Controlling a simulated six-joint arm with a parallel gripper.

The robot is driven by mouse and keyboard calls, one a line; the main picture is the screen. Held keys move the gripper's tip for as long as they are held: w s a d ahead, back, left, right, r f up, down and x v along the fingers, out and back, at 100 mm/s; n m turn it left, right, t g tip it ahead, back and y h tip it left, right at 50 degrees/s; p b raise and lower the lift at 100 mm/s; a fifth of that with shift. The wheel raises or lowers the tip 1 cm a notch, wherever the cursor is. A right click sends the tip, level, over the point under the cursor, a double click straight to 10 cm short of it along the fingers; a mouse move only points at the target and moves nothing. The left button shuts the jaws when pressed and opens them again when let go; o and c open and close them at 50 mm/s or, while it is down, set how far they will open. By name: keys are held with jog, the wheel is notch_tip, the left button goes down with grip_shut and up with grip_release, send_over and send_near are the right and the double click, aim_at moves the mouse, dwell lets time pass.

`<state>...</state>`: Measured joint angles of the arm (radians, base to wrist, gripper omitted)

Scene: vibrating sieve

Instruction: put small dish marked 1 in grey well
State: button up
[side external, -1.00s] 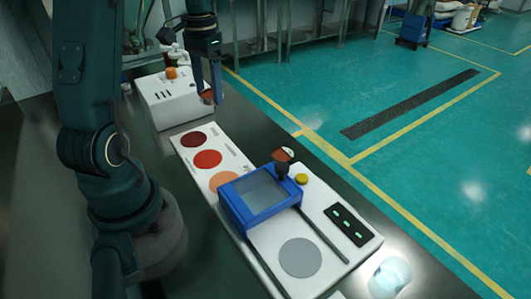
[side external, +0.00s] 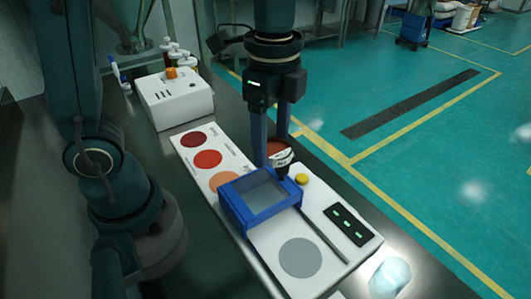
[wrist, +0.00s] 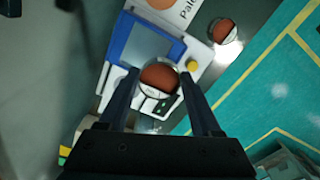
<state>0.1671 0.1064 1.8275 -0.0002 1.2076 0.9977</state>
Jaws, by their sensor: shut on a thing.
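My gripper (side external: 271,150) is above the white board, near the blue-framed sieve (side external: 232,212). In the wrist view its fingers (wrist: 158,84) are shut on a small dish (wrist: 158,77) with red-brown contents. I cannot read a number on it. A second round dish (wrist: 222,30) with similar contents shows beyond the right finger. In the side view the two dishes overlap by the fingertips, so they are hard to tell apart there. The grey well (side external: 300,257) is a flat grey disc at the near end of the board, with nothing on it.
Dark red (side external: 194,139), red (side external: 207,159) and orange (side external: 223,181) discs lie along the board. A yellow button (side external: 301,179) and a black panel (side external: 346,225) sit on its right side. A white box (side external: 176,101) stands behind. A clear, shiny object (side external: 390,277) is at the near right.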

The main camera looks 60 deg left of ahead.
send_over(298, 256)
notch_tip(298, 256, down, 7)
jog(key=shift+a, duration=0.1)
jog(key=shift+f, duration=2)
jog(key=o, duration=1.3)
jog(key=shift+f, duration=0.1)
jog(key=shift+o, duration=0.2)
